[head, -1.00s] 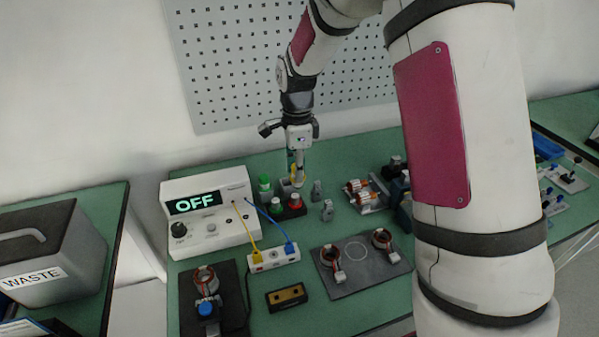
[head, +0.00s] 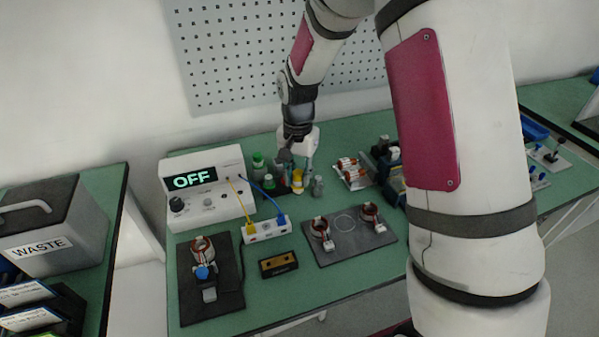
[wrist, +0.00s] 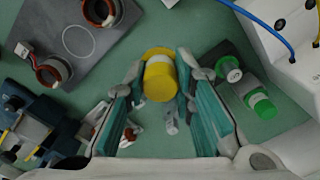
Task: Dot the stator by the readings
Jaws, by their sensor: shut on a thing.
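My gripper (head: 299,168) points down at the back of the bench. Its teal fingers are closed around a yellow-capped bottle (wrist: 160,80), seen end-on in the wrist view. Green-capped bottles (head: 258,162) stand just left of the gripper. One stator (head: 203,249) with a blue part in front sits on the dark fixture plate (head: 190,306) at front left. Two more stators (head: 321,229) (head: 370,213) sit on the grey mat (head: 345,247), either side of a drawn circle. The meter (head: 207,178) reads OFF. How far the bottle is off the bench is unclear.
Yellow and blue leads run from the meter to a white terminal block (head: 265,231). A black-and-tan block (head: 279,264) lies in front. Small grey pieces (head: 317,186) and a tray of red-white parts (head: 350,172) stand right of the gripper. A waste bin (head: 45,235) is far left.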

